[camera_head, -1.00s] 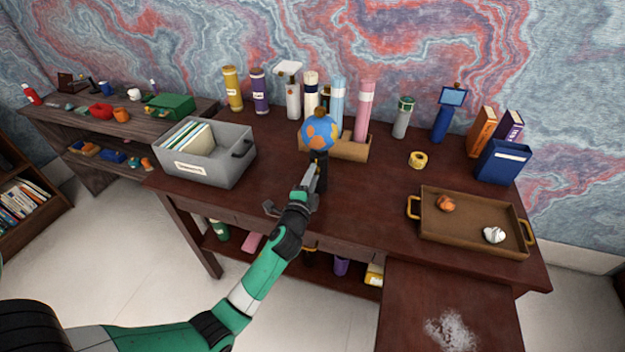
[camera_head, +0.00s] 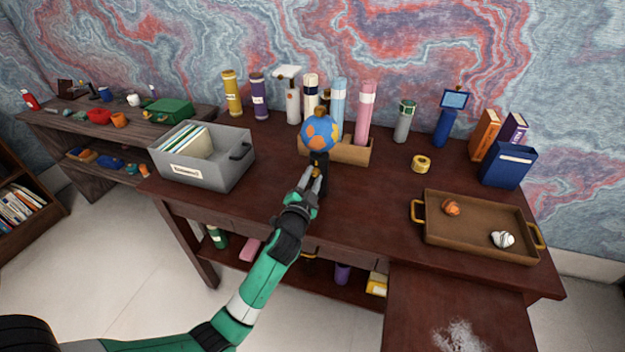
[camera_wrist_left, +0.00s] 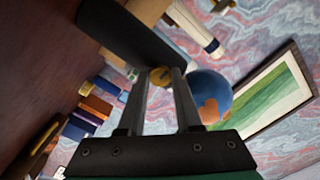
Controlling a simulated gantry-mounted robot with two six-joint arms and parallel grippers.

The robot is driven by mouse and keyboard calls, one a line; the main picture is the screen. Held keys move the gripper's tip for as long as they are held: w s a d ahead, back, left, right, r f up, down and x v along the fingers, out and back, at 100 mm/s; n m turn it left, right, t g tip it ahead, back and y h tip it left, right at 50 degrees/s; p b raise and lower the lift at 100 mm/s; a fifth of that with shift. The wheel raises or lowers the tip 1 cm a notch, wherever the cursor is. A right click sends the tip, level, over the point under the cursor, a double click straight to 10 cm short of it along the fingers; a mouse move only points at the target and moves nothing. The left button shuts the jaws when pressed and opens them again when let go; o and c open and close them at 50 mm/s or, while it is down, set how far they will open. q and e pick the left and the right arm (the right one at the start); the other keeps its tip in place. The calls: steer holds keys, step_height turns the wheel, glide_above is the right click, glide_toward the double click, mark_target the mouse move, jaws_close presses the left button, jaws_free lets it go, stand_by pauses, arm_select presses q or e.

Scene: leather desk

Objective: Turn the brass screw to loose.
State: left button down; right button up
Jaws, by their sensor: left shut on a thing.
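A blue and orange globe (camera_head: 321,133) sits on a dark post (camera_head: 319,168) near the middle of the desk. It also shows in the left wrist view (camera_wrist_left: 211,92), beside the dark post (camera_wrist_left: 135,40). The brass screw (camera_wrist_left: 158,76) is a small round head on the post, between my fingertips in the left wrist view; the fingers partly cover it. My left gripper (camera_head: 315,182) reaches the post from the front, below the globe, and is shut on the screw. My right gripper is not in view.
A grey file box (camera_head: 203,174) stands left. A low brown holder (camera_head: 352,151) and several tall tubes stand behind the globe. A brown tray (camera_head: 470,238) with two small objects lies right, near a tape roll (camera_head: 421,163). The desktop between post and tray is clear.

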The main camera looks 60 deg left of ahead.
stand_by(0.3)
arm_select(q)
steer(key=c, duration=0.6)
jaws_free()
steer(key=p+v, duration=0.2)
steer(key=v, duration=0.9)
steer(key=shift+s+d, duration=0.2)
steer(key=shift+s, duration=0.05)
